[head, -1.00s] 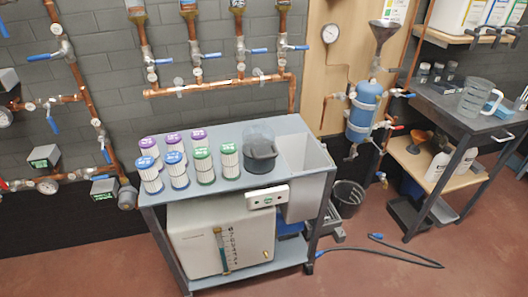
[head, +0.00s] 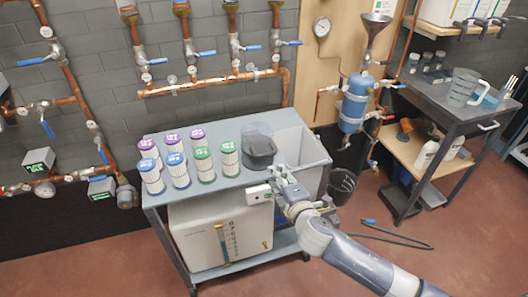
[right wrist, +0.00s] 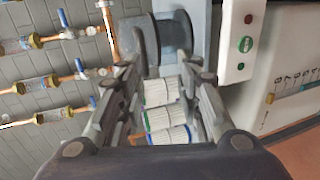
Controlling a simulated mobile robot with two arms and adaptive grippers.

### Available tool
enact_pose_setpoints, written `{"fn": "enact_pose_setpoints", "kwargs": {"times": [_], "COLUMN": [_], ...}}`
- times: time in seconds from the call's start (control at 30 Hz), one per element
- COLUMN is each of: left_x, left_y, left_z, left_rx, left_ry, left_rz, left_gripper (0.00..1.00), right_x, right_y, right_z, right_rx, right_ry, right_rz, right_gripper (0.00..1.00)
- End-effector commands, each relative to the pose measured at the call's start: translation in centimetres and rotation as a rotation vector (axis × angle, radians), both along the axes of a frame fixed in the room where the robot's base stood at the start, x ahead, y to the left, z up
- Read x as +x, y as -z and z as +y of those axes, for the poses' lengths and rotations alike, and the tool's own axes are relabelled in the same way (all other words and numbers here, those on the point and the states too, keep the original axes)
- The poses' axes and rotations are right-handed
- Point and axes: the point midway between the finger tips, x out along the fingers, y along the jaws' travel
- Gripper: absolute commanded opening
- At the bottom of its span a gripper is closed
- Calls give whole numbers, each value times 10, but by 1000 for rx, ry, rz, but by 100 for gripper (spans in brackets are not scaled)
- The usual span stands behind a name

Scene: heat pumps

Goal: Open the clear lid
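The clear lid (head: 256,132) is a see-through grey cover standing on a dark round housing (head: 260,152) at the back right of the grey cart top. In the right wrist view the dark housing (right wrist: 174,36) shows just beyond my fingers, and the clear part is hard to make out there. My right gripper (head: 279,176) is in front of the housing, near the white button box. Its fingers (right wrist: 168,75) are spread apart with nothing between them. Whether a finger touches the housing cannot be told. My left gripper is not in view.
Several filter cartridges with purple, blue and green caps (head: 190,160) stand left of the housing. A white button box (head: 258,194) is on the cart's front edge, with a grey bin (head: 310,152) at its right. Copper pipes and valves (head: 215,80) line the wall behind.

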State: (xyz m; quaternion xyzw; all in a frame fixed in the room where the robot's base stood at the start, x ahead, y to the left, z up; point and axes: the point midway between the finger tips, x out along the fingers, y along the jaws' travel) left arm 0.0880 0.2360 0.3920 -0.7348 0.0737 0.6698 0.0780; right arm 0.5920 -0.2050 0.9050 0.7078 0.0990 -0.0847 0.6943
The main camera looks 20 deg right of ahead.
Motion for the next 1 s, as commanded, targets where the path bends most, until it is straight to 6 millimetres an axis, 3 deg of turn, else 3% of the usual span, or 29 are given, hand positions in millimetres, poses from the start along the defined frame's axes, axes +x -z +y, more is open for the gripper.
{"fn": "enact_pose_setpoints", "kwargs": {"times": [0.07, 0.17, 0.7, 1.0], "left_x": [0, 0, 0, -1], "left_y": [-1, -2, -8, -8], "left_z": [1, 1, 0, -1], "left_rx": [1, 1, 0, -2], "left_ry": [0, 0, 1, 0], "left_rz": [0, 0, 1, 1], "left_gripper": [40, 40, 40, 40], "right_x": [0, 4, 83, 104], "right_y": [-19, -25, -6, -1], "right_z": [4, 6, 9, 10], "right_rx": [-22, -32, -27, -26], "right_ry": [-13, -17, -17, -18], "right_rz": [-32, -45, -43, -42], "right_gripper": [32, 32, 32, 32]}}
